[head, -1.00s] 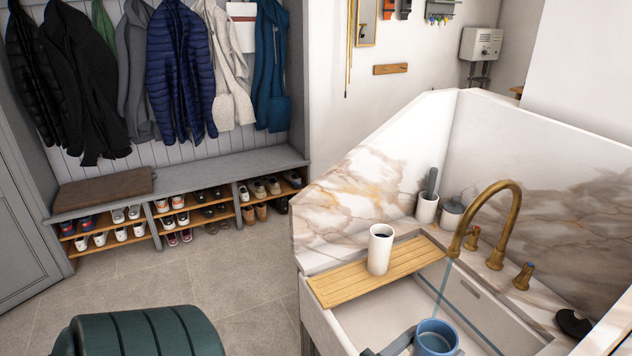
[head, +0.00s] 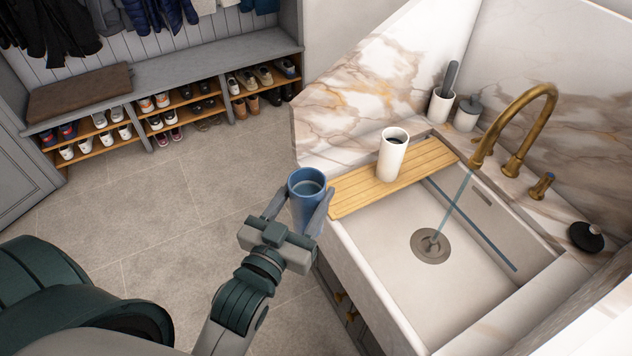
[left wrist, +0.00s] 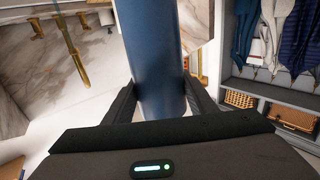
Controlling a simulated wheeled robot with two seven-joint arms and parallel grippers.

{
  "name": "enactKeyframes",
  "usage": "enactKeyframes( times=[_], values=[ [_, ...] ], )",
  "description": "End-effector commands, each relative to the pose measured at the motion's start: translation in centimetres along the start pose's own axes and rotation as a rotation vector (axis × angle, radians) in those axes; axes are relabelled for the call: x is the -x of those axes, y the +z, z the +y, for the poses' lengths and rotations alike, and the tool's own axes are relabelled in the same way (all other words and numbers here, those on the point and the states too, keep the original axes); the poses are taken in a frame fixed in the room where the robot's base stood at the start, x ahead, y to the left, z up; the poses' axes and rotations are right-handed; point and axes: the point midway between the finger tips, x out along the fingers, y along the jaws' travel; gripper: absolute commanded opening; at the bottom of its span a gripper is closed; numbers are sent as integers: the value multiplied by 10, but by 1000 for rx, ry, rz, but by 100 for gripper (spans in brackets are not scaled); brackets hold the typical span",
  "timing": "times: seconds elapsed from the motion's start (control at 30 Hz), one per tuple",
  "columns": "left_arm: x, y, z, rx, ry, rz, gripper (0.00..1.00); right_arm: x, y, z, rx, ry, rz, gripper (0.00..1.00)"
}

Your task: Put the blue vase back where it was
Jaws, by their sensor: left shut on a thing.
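The blue vase (head: 306,190) is upright in my left gripper (head: 298,212), which is shut around its body. In the head view it is in front of the sink's left front corner, beside the near end of the wooden board and apart from it as far as I can tell. Its open top faces up. In the left wrist view the vase (left wrist: 152,60) stands between the two dark fingers (left wrist: 165,98). My right gripper is in neither view.
A white cup (head: 393,155) stands on the wooden board (head: 425,160) across the sink (head: 390,260). Water runs from the brass tap (head: 520,120) to the drain. A brush holder (head: 441,105) and lidded jar (head: 467,114) stand behind. The boot bench (head: 200,70) is far left; floor between is clear.

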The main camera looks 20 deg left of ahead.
Motion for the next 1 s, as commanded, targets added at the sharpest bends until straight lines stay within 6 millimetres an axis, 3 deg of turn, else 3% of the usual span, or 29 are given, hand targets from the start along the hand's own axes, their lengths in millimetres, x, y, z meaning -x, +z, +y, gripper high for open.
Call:
enactKeyframes(
  times=[0.67,0.87,1.0],
  values=[
    [-8,-2,5,5,12,6,11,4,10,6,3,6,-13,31],
    [-41,0,28,19,62,11,11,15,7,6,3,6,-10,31],
    [-77,1,55,27,119,14,11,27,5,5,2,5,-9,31]
  ],
)
